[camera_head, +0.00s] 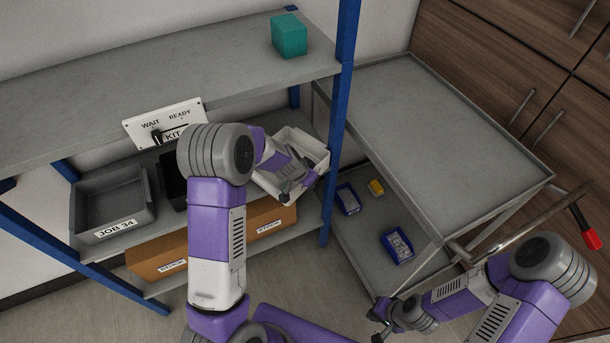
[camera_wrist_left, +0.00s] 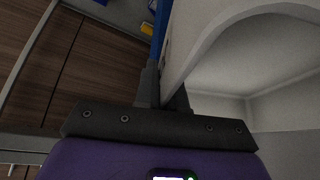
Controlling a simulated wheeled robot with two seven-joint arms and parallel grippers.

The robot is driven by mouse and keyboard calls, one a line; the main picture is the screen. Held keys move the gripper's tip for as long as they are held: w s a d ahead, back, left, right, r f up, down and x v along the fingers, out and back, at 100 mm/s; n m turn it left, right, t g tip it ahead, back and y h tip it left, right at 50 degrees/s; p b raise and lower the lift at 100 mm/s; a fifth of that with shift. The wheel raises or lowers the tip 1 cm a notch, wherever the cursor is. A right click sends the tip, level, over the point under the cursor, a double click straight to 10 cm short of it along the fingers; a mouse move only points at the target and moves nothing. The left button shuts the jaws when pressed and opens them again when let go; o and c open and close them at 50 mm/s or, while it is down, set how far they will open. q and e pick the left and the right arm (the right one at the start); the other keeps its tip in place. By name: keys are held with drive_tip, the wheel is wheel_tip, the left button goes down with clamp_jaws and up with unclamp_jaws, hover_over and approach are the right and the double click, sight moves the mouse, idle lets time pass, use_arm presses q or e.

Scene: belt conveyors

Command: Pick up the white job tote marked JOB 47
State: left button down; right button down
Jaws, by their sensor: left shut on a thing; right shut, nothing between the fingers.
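My right gripper (camera_head: 381,313) is shut and empty, low in front of the cart.
Above are a WAIT/READY sign (camera_head: 163,123) and a teal block (camera_head: 289,36). The blue post (camera_head: 339,120) and a grey cart (camera_head: 440,120) stand to the right; the cart's top is bare.

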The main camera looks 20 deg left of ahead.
use_arm(q)
drive_tip(key=shift+s+d, duration=0.35)
drive_tip(key=shift+d, duration=0.25)
drive_tip(key=c, duration=1.1)
unclamp_jaws()
drive_tip(key=shift+w+a, duration=0.1)
drive_tip(key=shift+w, duration=0.05)
drive_tip(key=shift+a, duration=0.1)
drive_tip(key=shift+p+v, duration=1.3)
drive_tip(key=shift+v, duration=2.5)
